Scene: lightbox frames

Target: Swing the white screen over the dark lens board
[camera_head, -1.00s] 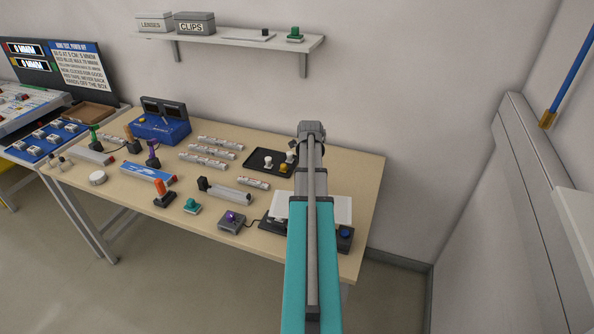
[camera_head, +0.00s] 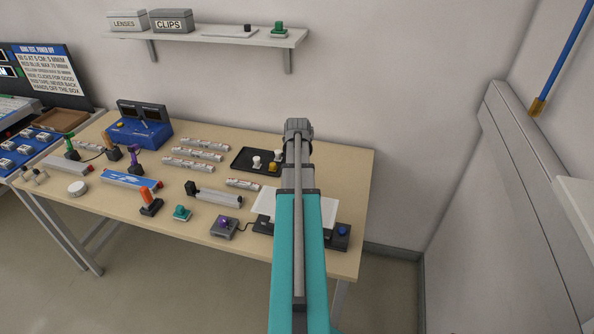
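A flat white panel (camera_head: 328,212), which looks like the white screen, is at the right front of the wooden table. My arm crosses in front of it and hides its middle. A dark base (camera_head: 262,228) with a blue knob (camera_head: 343,231) shows at the panel's front edge. I cannot tell whether this base is the lens board, or how the panel is joined to it. My arm reaches away over the table, and its visible far end is near the wall behind the black tray. My gripper's fingers do not show.
The table (camera_head: 345,180) holds a black tray (camera_head: 240,155) with small knobs, a grey box with a purple knob (camera_head: 224,225), joysticks and a blue instrument (camera_head: 140,128). A shelf (camera_head: 270,40) hangs above. A grey wall panel (camera_head: 520,180) stands at right; floor shows in front.

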